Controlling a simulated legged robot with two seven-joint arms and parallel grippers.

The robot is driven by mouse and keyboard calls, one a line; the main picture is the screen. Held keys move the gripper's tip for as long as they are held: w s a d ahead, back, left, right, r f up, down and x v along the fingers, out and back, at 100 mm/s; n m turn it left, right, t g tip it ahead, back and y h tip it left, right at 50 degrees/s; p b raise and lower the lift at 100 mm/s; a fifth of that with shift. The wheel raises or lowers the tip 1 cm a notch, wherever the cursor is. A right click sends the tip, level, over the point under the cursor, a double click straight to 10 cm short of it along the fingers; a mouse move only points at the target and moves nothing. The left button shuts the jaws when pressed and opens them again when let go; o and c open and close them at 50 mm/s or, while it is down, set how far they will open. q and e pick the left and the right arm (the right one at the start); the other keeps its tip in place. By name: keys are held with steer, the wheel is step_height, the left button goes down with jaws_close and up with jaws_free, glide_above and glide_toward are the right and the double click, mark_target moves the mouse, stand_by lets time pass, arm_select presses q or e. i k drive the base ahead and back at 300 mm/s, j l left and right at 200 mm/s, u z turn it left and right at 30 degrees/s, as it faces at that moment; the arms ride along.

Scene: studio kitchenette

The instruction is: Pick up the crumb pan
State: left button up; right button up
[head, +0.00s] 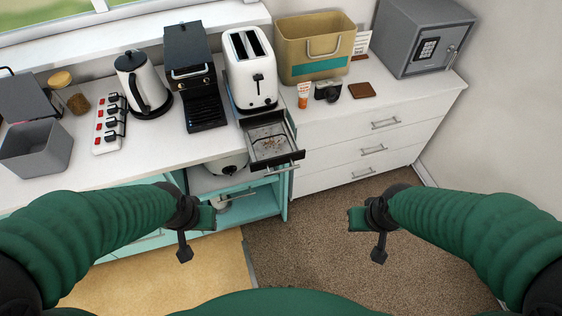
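The crumb pan (262,146) is a black, shallow, rectangular tray with brown crumbs on its pale floor and a bar handle at its front. It sticks out below the white toaster (251,68), over the counter's front edge. My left gripper (196,234) hangs in front of the counter, below and to the left of the pan, apart from it. My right gripper (370,235) hangs over the brown carpet, below and to the right of the pan, also apart. Nothing shows in either gripper. Their finger spacing is unclear.
A black coffee machine (188,72) stands left of the toaster. An orange tube (303,95), a camera (328,90) and a tan bin (311,58) stand to its right. Below the pan is an open teal cabinet (262,203) holding a white pot (228,165).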

mark_target(269, 140)
steer(key=i+u, duration=0.25)
steer(key=i, duration=0.25)
steer(key=i+u, duration=0.3)
steer(key=i, duration=0.25)
